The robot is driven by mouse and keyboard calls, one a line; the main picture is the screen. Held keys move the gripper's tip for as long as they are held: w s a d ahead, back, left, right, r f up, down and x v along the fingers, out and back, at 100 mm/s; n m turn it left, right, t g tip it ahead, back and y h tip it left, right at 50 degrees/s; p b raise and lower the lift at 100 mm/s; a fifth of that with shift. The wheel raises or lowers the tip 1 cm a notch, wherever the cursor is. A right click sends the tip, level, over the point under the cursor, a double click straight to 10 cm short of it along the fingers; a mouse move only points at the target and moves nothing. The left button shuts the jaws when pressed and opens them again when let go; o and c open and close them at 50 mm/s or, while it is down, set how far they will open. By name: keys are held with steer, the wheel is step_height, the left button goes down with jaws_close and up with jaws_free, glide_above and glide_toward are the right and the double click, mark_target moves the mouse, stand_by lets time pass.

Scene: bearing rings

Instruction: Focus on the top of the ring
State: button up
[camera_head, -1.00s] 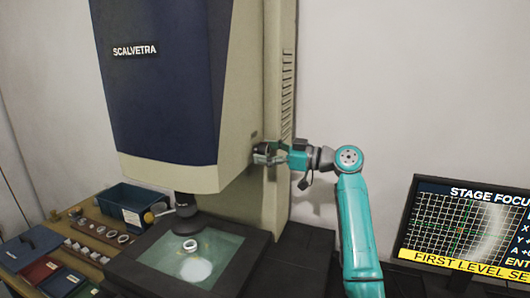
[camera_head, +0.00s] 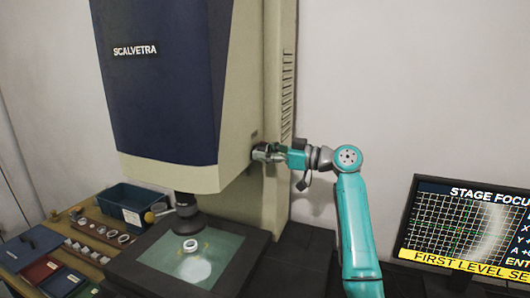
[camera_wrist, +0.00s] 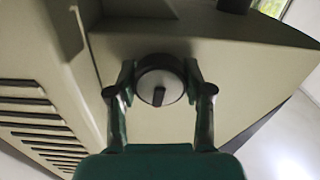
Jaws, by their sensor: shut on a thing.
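The ring (camera_head: 190,245) is pale and lies flat on the lit glass stage (camera_head: 222,250), below the dark lens (camera_head: 187,205) of the measuring machine. My gripper (camera_head: 268,152) is at the right side of the machine's cream housing, shut on a focus knob. In the wrist view the round knob (camera_wrist: 160,80), grey with a dark pointer mark, sits between the two fingers (camera_wrist: 160,90). The monitor (camera_head: 465,235) at right reads "STAGE FOCU" and "FIRST LEVEL SE", with a grid and a blurred pale arc.
A wooden board (camera_head: 90,235) with several rings lies left of the stage. The slotted machine column is close to my gripper.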

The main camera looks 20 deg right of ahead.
steer(key=m, duration=1.8)
steer(key=shift+m, duration=0.3)
stand_by(0.5)
steer(key=o, duration=1.2)
steer(key=shift+c, duration=0.2)
steer(key=v, duration=1.2)
